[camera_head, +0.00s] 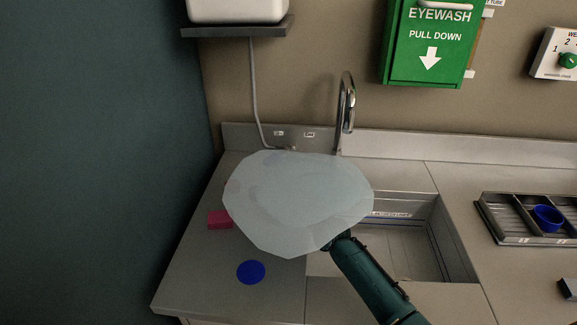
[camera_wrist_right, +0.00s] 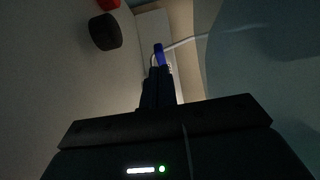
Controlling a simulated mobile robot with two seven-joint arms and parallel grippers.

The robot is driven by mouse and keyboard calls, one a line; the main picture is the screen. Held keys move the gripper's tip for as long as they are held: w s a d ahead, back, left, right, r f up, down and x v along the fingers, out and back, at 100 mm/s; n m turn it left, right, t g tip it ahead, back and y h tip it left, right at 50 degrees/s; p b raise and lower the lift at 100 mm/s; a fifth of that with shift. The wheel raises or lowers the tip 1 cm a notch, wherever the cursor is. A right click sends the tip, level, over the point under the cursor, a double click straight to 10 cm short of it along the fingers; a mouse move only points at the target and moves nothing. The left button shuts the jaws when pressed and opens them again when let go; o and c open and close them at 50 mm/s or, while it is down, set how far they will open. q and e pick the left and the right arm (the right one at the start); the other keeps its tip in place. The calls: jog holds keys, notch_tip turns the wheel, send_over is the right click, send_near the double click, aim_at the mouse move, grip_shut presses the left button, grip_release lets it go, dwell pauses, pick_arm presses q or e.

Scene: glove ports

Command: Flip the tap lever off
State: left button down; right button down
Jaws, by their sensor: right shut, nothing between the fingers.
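In the head view a curved chrome tap spout (camera_head: 347,100) rises behind the sink (camera_head: 415,250). My right arm comes in from the lower right, and a large pale, cloudy sheet (camera_head: 298,200) hides its gripper. In the right wrist view my right gripper (camera_wrist_right: 160,74) is shut and empty. A small blue part (camera_wrist_right: 158,52) shows just beyond its fingertips, in front of a pale strip. It may be the tap lever; I cannot tell whether the fingers touch it. No lever shows in the head view. My left gripper is not in view.
A pink block (camera_head: 219,219) and a blue disc (camera_head: 250,272) lie on the counter left of the sink. A tray (camera_head: 485,214) with a blue cup (camera_head: 547,218) is at right. A green eyewash box (camera_head: 428,45) hangs above. A dark wall stands at left.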

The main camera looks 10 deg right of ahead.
jog(key=s+a, duration=0.1)
jog(key=s+a+p, duration=0.1)
jog(key=s, duration=0.1)
jog(key=s+a+p, duration=0.1)
jog(key=s+a, duration=0.1)
jog(key=shift+s, duration=0.25)
jog(key=shift+d, duration=0.1)
jog(key=shift+s+f, duration=0.1)
jog(key=shift+f, duration=0.05)
